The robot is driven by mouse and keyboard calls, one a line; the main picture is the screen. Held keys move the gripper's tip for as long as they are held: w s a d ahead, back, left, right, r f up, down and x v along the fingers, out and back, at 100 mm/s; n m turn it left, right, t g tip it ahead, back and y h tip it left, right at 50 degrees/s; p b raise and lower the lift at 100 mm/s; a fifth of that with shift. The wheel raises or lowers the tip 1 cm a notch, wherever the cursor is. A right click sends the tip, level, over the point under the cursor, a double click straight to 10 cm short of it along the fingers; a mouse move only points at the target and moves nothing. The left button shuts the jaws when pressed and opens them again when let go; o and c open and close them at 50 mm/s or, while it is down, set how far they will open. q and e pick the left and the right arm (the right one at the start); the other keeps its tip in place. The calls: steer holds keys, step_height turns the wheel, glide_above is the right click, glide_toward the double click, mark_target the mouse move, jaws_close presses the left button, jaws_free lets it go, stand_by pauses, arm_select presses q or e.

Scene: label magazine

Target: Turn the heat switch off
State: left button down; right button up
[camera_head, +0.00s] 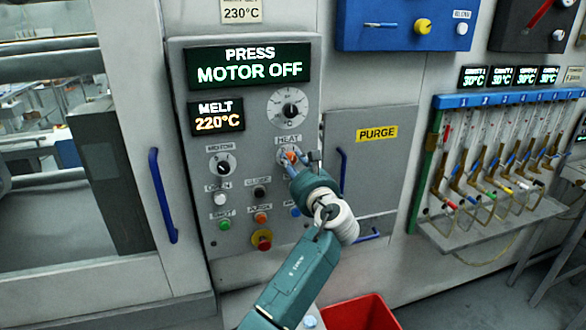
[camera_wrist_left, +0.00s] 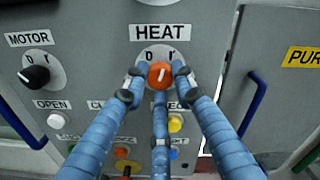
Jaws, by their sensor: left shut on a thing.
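The heat switch is an orange knob (camera_wrist_left: 160,74) under the HEAT label, on a grey control panel (camera_head: 186,133). It also shows in the head view (camera_head: 291,155), partly covered by the fingers. Its white pointer line stands near upright, leaning slightly right; marks show above it on the light dial. My left gripper (camera_wrist_left: 158,82) is shut on the heat knob, with blue fingers at its left, right and lower sides. In the head view my left gripper (camera_head: 297,160) reaches the panel from below. My right gripper is not in view.
A black motor knob (camera_wrist_left: 36,77) sits left of the heat switch. Several push buttons lie below, including a red one (camera_head: 262,240). Displays read PRESS MOTOR OFF (camera_head: 248,66) and MELT 220°C (camera_head: 216,115). A blue handle (camera_head: 162,195) is left, a purge door (camera_head: 371,175) right.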

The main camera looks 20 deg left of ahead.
arm_select(q)
steer(key=n+b, duration=0.1)
steer(key=n, duration=0.1)
steer(key=n+b, duration=0.3)
steer(key=shift+d+f+n, duration=0.1)
steer(key=shift+f+n, duration=0.2)
steer(key=shift+f, duration=0.05)
steer(key=n+b, duration=0.2)
steer(key=shift+r+n, duration=0.1)
steer(key=shift+n, duration=0.3)
steer(key=shift+r+n+h+b, duration=0.1)
steer(key=shift+n+h+b, duration=0.2)
steer(key=shift+n+b, duration=0.4)
steer(key=c, duration=1.4)
jaws_free()
steer(key=shift+r, duration=0.1)
